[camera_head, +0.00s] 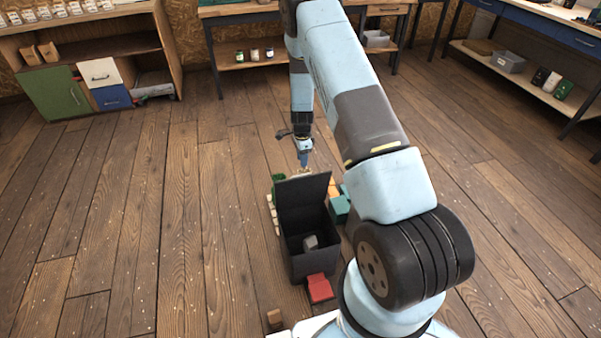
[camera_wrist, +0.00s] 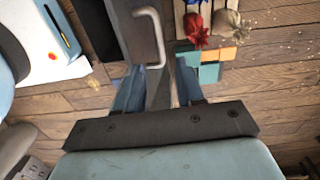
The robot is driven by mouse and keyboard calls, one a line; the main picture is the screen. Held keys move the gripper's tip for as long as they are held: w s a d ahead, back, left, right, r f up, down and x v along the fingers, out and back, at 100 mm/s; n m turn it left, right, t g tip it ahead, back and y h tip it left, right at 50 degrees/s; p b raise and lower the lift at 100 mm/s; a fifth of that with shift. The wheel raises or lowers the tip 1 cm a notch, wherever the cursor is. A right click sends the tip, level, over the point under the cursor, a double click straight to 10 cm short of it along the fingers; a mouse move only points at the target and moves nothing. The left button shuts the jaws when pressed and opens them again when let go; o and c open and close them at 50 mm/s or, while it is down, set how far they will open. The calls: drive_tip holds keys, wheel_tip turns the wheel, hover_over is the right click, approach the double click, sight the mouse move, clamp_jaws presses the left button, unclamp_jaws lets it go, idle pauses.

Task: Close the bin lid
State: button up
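The dark grey bin (camera_head: 301,262) stands on the floor with its lid (camera_head: 304,195) raised, close to upright. A small grey object (camera_head: 310,242) lies inside. My gripper (camera_head: 303,160) is just behind the lid's top edge, pointing down; its fingertips are small here. In the wrist view the two blue fingers of my gripper (camera_wrist: 160,88) are apart with nothing held between them. The dark lid (camera_wrist: 128,28) lies beyond them, with a pale bar handle (camera_wrist: 156,35) whose lower end is near the gap. Whether a finger touches the lid cannot be told.
Red blocks (camera_head: 319,288) lie before the bin, and teal boxes (camera_head: 340,208) stand close on its right. A red sack (camera_wrist: 196,29) and a beige sack (camera_wrist: 228,23) show beside the lid. The floor to the left is open.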

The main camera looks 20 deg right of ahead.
approach(301, 189)
drive_tip(key=w+f, duration=0.1)
drive_tip(key=w+d+f, duration=0.1)
drive_tip(key=w+f, duration=0.1)
drive_tip(key=shift+w+d+f, duration=0.2)
drive_tip(key=shift+w+d, duration=0.1)
clamp_jaws()
idle(0.5)
